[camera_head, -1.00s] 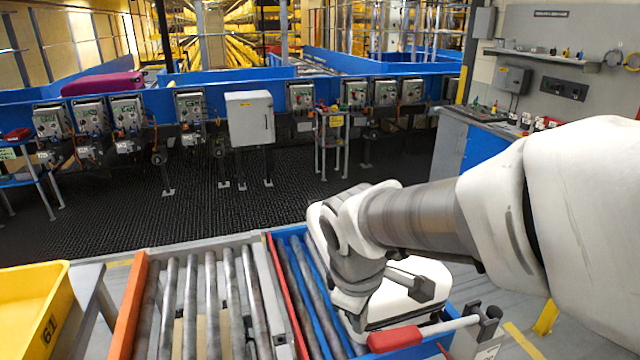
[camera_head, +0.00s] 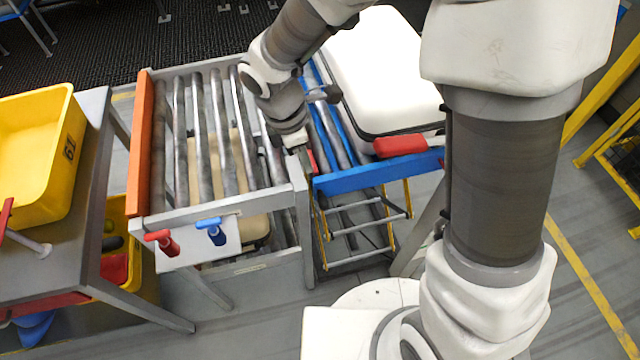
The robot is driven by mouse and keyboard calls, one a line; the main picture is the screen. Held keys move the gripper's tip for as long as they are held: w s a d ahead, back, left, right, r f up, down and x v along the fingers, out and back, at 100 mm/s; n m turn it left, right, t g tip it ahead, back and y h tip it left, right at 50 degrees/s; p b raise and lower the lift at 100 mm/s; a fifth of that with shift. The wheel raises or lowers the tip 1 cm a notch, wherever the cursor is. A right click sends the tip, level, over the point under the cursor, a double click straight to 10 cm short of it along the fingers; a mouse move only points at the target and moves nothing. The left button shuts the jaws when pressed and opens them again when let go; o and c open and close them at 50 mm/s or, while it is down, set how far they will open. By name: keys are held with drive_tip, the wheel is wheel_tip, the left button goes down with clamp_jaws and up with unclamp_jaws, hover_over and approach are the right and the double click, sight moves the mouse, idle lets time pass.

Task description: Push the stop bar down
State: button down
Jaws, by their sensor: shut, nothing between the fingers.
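A red padded bar (camera_head: 402,145) sits at the near end of the blue-framed roller lane (camera_head: 375,172). It looks like the stop bar, and it stands raised above the blue end beam, in front of a white case (camera_head: 385,70). My gripper (camera_head: 302,158) is shut and empty, pointing down beside the left edge of that lane, near its front corner. It is to the left of the red bar and apart from it. A small red part (camera_head: 312,161) shows right next to the fingertips; whether they touch it cannot be told.
A grey roller lane (camera_head: 205,130) with an orange side rail (camera_head: 146,140) lies to the left. Red (camera_head: 163,241) and blue (camera_head: 211,230) handles stick out of its front panel. A yellow tray (camera_head: 35,150) stands on a table at far left. Yellow steps (camera_head: 365,230) are below the blue lane.

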sight(319, 203)
drive_tip(key=d+f, duration=0.1)
drive_tip(key=f, duration=0.8)
drive_tip(key=d+f+b, duration=0.1)
drive_tip(key=f, duration=0.3)
drive_tip(key=shift+w+d+f, duration=0.35)
drive_tip(key=shift+w, duration=0.05)
wheel_tip(319, 203, down, 5)
drive_tip(key=b, duration=0.4)
drive_tip(key=shift+b, duration=0.4)
drive_tip(key=shift+s, duration=0.1)
drive_tip(key=shift+f, duration=0.15)
